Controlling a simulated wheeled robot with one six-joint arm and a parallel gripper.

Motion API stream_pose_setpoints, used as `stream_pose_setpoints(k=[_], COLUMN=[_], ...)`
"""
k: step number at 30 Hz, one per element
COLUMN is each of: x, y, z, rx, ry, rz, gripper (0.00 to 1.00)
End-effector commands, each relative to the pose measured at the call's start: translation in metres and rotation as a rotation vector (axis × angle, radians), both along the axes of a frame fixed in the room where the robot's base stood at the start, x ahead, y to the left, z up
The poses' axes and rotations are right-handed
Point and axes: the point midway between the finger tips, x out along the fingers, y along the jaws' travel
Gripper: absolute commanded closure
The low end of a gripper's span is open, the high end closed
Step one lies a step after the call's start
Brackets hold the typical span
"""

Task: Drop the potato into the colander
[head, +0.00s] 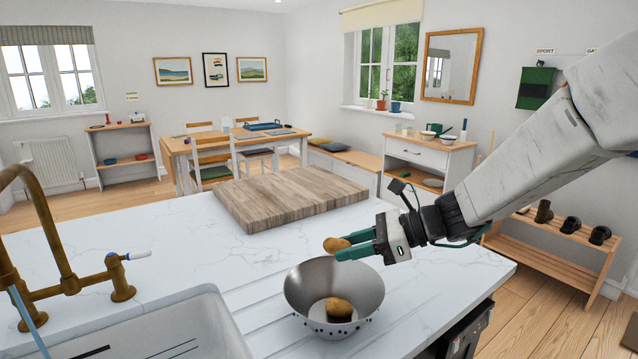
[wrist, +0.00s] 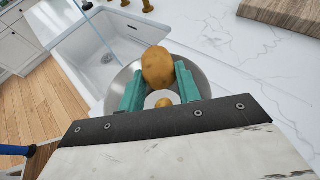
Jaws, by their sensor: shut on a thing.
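My gripper (head: 352,246) is shut on a brown potato (head: 335,244). It holds the potato above the far rim of the metal colander (head: 304,290), apart from it. In the wrist view the held potato (wrist: 157,67) sits between the tips of the green fingers, with the colander (wrist: 199,84) behind and below it. Another potato (head: 338,308) lies inside the colander at the bottom; it also shows in the wrist view (wrist: 163,102). The colander stands upright on the white counter. The fingers and wrist hide part of the colander in the wrist view.
A sink (head: 165,335) with a brass tap (head: 60,275) is to the left of the colander. A thick wooden board (head: 290,195) lies on the counter behind it. The marble counter (head: 430,275) is clear to the right of the colander.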

Motion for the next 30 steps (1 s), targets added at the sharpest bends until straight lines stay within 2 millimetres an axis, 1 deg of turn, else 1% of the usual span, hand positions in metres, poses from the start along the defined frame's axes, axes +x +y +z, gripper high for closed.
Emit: stream_pose_setpoints(k=[2,5,12,18,22,29,30], x=[-0.006,-0.007,-0.007,-0.007,-0.006,-0.006,-0.006], y=[0.002,0.002,0.001,0.001,0.000,0.001,0.001], z=[-0.001,-0.008,-0.037,-0.054,-0.058,-0.059,-0.059], rx=[0.001,0.000,0.002,0.000,0.001,0.001,0.001], ry=[0.001,0.002,0.003,0.000,-0.001,-0.001,-0.001], rz=[0.029,0.036,0.032,0.031,0.031,0.031,0.031], gripper=[0.92,0.92,0.92,0.92,0.92,0.92,0.64])
